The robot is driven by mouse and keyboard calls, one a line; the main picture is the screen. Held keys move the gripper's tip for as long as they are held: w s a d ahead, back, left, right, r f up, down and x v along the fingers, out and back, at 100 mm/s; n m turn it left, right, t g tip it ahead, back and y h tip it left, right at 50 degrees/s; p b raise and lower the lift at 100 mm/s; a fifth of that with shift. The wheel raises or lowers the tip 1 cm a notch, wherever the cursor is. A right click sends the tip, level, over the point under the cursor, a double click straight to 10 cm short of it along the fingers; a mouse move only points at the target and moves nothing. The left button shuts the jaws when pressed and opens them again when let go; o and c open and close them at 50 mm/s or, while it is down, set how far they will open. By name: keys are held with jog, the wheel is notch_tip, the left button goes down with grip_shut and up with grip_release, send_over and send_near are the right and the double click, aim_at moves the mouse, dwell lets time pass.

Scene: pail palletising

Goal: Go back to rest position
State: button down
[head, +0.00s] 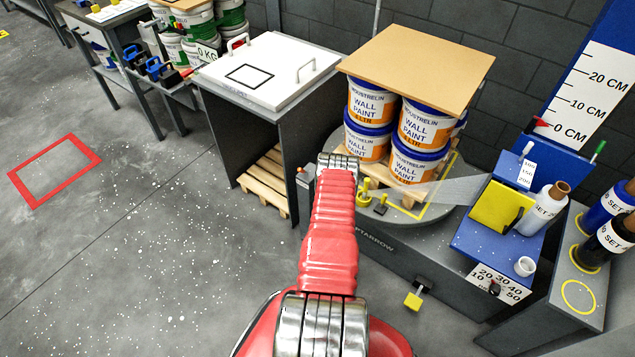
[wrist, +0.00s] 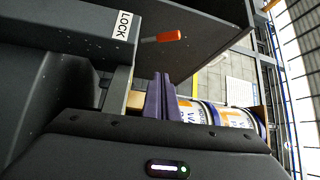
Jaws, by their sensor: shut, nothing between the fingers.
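My red arm reaches up the middle of the head view, ending at a metal joint in front of the turntable. My gripper itself is hidden there behind the arm. In the wrist view my gripper (wrist: 160,98) shows as two dark purple fingers close together, with nothing between them. White-and-orange paint pails (head: 426,128) stand in two layers on the round turntable (head: 453,199), with a brown board (head: 418,68) on top. In the wrist view, pails (wrist: 235,117) lie beyond the fingers, tilted in the picture.
A white-lidded cabinet (head: 270,72) stands left of the turntable, with a wooden pallet (head: 265,180) underneath. A blue control box (head: 490,245) and bottles (head: 545,208) are at the right. A red floor rectangle (head: 55,170) lies on clear, speckled floor at left.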

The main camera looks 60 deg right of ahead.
jog(key=shift+s+a+f, duration=0.15)
jog(key=shift+s+a, duration=0.1)
jog(key=shift+a, duration=0.1)
dwell(0.6)
